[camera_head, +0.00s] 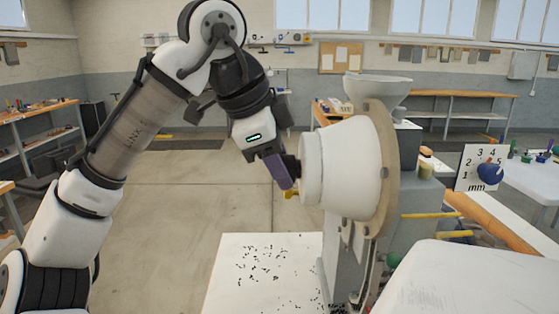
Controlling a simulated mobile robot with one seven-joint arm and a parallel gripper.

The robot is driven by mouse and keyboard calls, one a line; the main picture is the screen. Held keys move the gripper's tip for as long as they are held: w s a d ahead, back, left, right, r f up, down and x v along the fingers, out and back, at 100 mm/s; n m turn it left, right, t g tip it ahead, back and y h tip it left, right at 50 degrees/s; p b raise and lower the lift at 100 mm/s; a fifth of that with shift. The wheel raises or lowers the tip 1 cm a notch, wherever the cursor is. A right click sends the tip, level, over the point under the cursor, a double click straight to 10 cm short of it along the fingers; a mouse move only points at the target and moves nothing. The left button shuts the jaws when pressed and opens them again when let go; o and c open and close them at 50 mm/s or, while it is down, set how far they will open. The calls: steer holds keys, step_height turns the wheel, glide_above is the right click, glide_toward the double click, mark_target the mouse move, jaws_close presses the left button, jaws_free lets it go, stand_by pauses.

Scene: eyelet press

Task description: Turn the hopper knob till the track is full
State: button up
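The hopper (352,165) is a large white drum lying on its side against a round beige plate (386,165). A dark knob-like part (292,166) sticks out of its left face. My gripper (281,170) is at that part, coming from the upper left. A purple finger (276,168) overlaps the dark part in the picture. The other finger is hidden, so I cannot tell whether the gripper is shut on it. A small yellow piece (290,194) shows just below the fingertips. I cannot make out the track or how full it is.
A white funnel (378,88) sits above the hopper. A white sheet (262,270) strewn with small dark bits lies below. A dial plate (480,168) marked in mm with a blue knob is at the right. A white rounded cover (465,280) fills the lower right.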

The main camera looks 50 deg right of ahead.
steer(key=c, duration=0.4)
steer(key=shift+o, duration=0.2)
